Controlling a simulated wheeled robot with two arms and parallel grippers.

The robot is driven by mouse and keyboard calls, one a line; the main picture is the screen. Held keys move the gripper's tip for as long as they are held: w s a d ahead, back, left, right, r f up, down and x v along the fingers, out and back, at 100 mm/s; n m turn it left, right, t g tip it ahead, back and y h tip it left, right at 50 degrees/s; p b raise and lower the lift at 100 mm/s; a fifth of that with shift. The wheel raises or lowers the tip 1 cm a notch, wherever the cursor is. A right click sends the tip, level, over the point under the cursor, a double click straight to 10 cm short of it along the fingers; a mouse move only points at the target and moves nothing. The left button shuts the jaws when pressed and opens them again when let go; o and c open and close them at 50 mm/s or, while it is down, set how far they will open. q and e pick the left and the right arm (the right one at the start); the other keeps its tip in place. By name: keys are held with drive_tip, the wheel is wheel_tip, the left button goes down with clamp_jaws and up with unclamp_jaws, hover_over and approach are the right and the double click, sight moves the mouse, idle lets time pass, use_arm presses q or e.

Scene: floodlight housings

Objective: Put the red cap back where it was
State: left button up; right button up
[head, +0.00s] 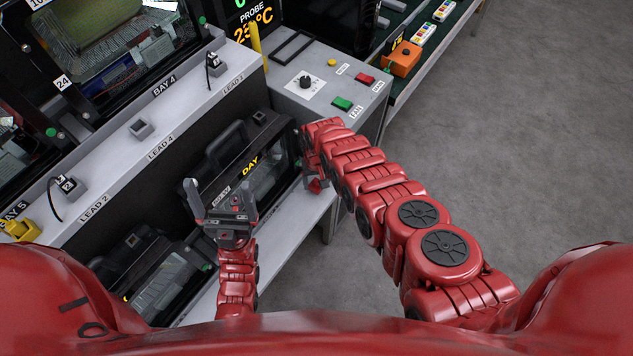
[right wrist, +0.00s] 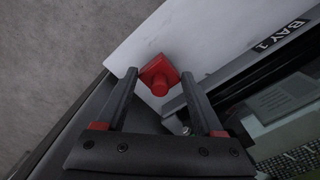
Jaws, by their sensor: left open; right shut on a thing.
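The red cap (right wrist: 160,77) shows in the right wrist view as a small square red piece with a round knob. It sits between the fingertips of my right gripper (right wrist: 160,73), which is shut on it, above a pale surface. In the head view my right gripper (head: 311,168) is at the right end of the dark housing marked DAY (head: 228,174); the red piece low beside it (head: 316,186) is small and partly hidden. My left gripper (head: 222,192) is open and empty in front of that housing. I cannot tell whether the cap touches the surface.
A pale lower shelf (head: 290,222) carries the DAY housing and another dark housing (head: 165,275). A ledge above (head: 180,118) holds leads. A grey control box (head: 330,85) with red and green buttons stands beyond my right arm. Open floor (head: 500,130) lies to the right.

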sight(316, 182)
drive_tip(key=shift+f+b, duration=0.6)
drive_tip(key=shift+b, duration=0.05)
drive_tip(key=o, duration=1.5)
drive_tip(key=shift+c, duration=0.2)
drive_tip(key=shift+r, duration=0.1)
drive_tip(key=shift+r+p, duration=0.9)
drive_tip(key=shift+p, duration=0.15)
wheel_tip(316, 182, up, 3)
drive_tip(key=shift+f+p, duration=0.15)
drive_tip(key=shift+p, duration=0.45)
drive_tip(key=shift+w+r, duration=0.15)
drive_tip(key=shift+r, duration=0.15)
wheel_tip(316, 182, up, 8)
drive_tip(key=b, duration=0.1)
